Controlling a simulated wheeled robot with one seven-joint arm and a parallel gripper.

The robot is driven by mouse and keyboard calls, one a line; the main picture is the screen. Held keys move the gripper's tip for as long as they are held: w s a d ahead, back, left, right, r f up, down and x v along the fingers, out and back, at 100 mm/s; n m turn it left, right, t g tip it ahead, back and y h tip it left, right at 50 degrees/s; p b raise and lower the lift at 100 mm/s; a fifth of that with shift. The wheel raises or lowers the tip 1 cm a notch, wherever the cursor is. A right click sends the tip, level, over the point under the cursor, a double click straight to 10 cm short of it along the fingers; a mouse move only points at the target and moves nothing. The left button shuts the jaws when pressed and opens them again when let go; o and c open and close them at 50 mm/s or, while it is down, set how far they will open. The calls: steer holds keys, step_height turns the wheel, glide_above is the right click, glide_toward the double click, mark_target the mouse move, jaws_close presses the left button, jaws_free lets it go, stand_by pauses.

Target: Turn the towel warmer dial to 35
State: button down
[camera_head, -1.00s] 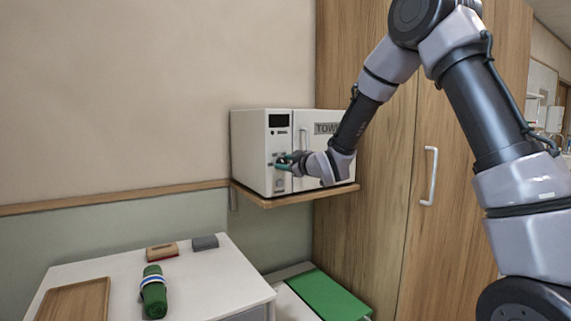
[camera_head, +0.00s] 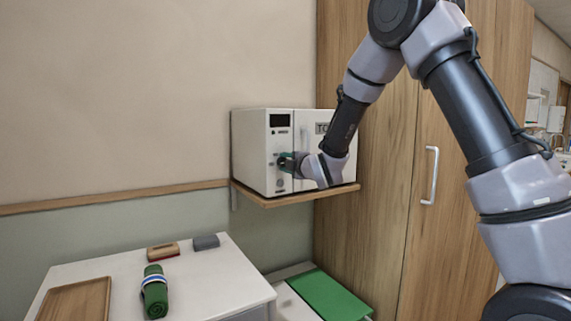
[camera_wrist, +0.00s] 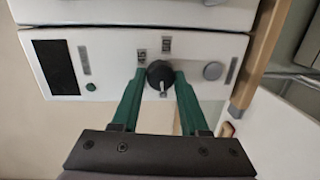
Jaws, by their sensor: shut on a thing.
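The white towel warmer (camera_head: 252,150) stands on a wall shelf, its control panel on the left of its front. Its dial (camera_wrist: 160,75) is a round black knob with a white pointer mark, which points toward the bottom of the wrist view. My gripper (camera_wrist: 160,78) is shut on the dial, one green fingertip on each side. In the head view my gripper (camera_head: 284,162) is at the panel and hides the dial.
A dark display (camera_wrist: 55,67) and a round grey button (camera_wrist: 213,71) flank the dial on the panel. The wooden shelf (camera_head: 300,197) runs below the warmer. A wooden cabinet (camera_head: 385,190) stands right. A white table (camera_head: 215,280) with a green rolled towel (camera_head: 155,295) is lower left.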

steer(key=shift+f+n, duration=0.15)
steer(key=shift+n, duration=0.65)
steer(key=shift+c, duration=2.2)
jaws_free()
steer(key=shift+s+d, duration=0.1)
steer(key=v, duration=1)
steer(key=shift+s, duration=0.35)
